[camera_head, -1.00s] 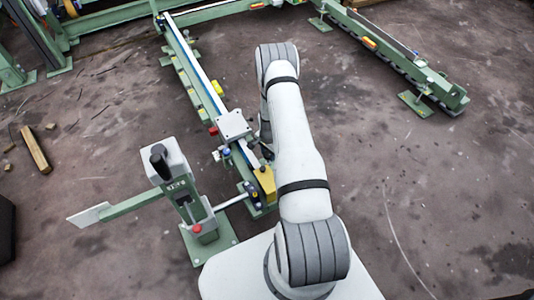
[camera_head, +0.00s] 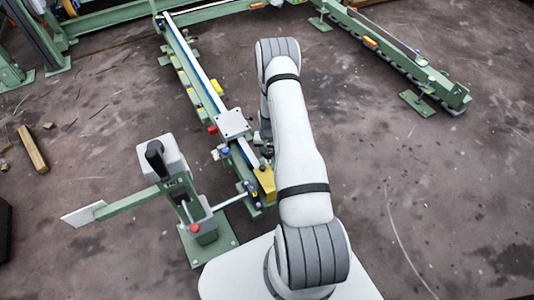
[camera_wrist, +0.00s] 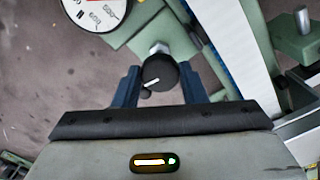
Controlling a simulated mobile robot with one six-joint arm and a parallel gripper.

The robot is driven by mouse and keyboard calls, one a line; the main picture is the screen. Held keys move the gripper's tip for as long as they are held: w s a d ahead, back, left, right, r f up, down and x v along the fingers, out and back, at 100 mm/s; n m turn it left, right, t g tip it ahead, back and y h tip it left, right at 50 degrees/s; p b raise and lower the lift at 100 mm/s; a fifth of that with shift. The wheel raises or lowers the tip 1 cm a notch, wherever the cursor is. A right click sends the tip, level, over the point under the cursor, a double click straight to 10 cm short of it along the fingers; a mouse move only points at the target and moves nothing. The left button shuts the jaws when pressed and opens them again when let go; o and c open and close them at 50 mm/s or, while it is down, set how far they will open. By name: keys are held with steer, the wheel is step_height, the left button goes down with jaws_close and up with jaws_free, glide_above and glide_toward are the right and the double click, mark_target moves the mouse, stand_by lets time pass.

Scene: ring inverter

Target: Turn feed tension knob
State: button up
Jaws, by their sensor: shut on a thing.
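The feed tension knob (camera_wrist: 160,74) is a round black knob with a white pointer line, on a silver shaft from a green bracket in the wrist view. The pointer line slants slightly up to the right. My gripper (camera_wrist: 161,80) has its two blue fingers on either side of the knob and is shut on it. In the head view my arm hides most of the gripper and the knob cannot be made out.
A white dial gauge (camera_wrist: 95,12) sits left of the knob. A green rail (camera_head: 190,70) with a pale plate (camera_head: 233,124) runs left of my arm. A green post (camera_head: 168,160) with a black handle stands front left. Open floor lies to the right.

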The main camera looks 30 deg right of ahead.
steer(key=n, duration=0.3)
steer(key=shift+d+b, duration=0.15)
steer(key=shift+b, duration=0.2)
steer(key=shift+w+r+n, duration=0.1)
steer(key=shift+w+n, duration=0.05)
steer(key=shift+n, duration=1.55)
steer(key=o, duration=1)
step_height(320, 180, up, 8)
steer(key=shift+f+p, duration=0.15)
steer(key=shift+p, duration=0.8)
